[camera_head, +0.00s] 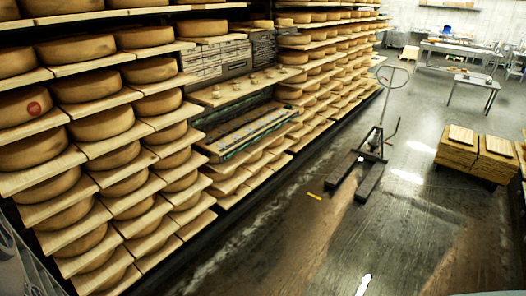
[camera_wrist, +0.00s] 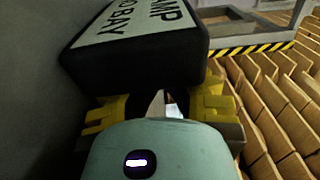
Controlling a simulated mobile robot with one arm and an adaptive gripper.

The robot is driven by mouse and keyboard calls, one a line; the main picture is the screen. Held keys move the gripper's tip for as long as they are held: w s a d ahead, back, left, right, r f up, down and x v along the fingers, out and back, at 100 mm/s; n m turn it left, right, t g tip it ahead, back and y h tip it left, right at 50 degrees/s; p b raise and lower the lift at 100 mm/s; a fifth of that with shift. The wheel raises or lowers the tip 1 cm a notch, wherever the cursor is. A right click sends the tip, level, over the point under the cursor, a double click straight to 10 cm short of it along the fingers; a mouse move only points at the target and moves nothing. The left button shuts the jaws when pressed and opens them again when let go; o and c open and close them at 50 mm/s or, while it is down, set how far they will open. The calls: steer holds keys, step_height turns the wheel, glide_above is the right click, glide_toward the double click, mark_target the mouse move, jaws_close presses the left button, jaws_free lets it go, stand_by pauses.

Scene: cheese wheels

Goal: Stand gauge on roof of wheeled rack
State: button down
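A dark box with rounded edges (camera_wrist: 140,62) fills the upper left of the wrist view. Its pale label carries partly cut-off lettering that ends in "AMP" and "O BAY". I cannot tell whether this is the gauge. My gripper (camera_wrist: 162,106) has two yellow fingertips set apart at the box's lower edge. A small pale gap shows between them. Whether they press on the box is hidden. A metal frame with a yellow-and-black striped edge (camera_wrist: 255,48) stands behind, upper right; I cannot tell if it is the wheeled rack. My gripper is not clearly visible in the head view.
Tall shelves of cheese wheels (camera_head: 105,122) line the left of the head view. A pallet truck (camera_head: 370,160) stands in the aisle. Stacked wooden boards (camera_head: 458,150) are at right, with steel tables (camera_head: 470,80) behind. The near floor is mostly clear.

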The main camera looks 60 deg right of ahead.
steer(key=shift+s+a+f+b, duration=0.15)
steer(key=shift+s+a+b, duration=0.2)
steer(key=shift+s+b, duration=0.65)
steer(key=shift+b, duration=0.35)
steer(key=shift+r, duration=0.2)
step_height(320, 180, up, 10)
